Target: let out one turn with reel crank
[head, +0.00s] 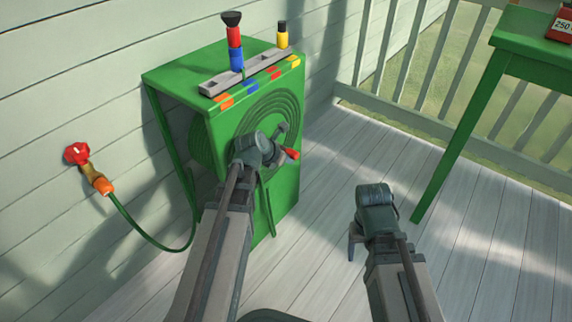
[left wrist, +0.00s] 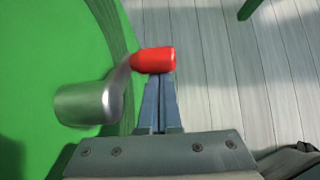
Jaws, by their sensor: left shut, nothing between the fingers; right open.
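The green hose reel cabinet (head: 285,195) stands against the wall, with a coiled green hose (head: 262,110) showing on its front. The crank's red handle (head: 292,153) sticks out at the front, and it also shows in the left wrist view (left wrist: 154,60). A grey metal hub (left wrist: 88,103) is beside it, joined by a short crank arm. My left gripper (head: 278,156) is at the crank, its fingers (left wrist: 157,100) shut and empty. Their tips are right at the red handle; I cannot tell whether they touch. My right gripper (head: 356,240) is open, low over the deck, away from the reel.
A red tap (head: 77,153) on the wall feeds a green hose (head: 145,232) to the cabinet. Coloured nozzles (head: 235,45) stand in a grey rack (head: 222,84) on top. A green table (head: 535,50) and white railing (head: 440,125) are at right. The deck between is clear.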

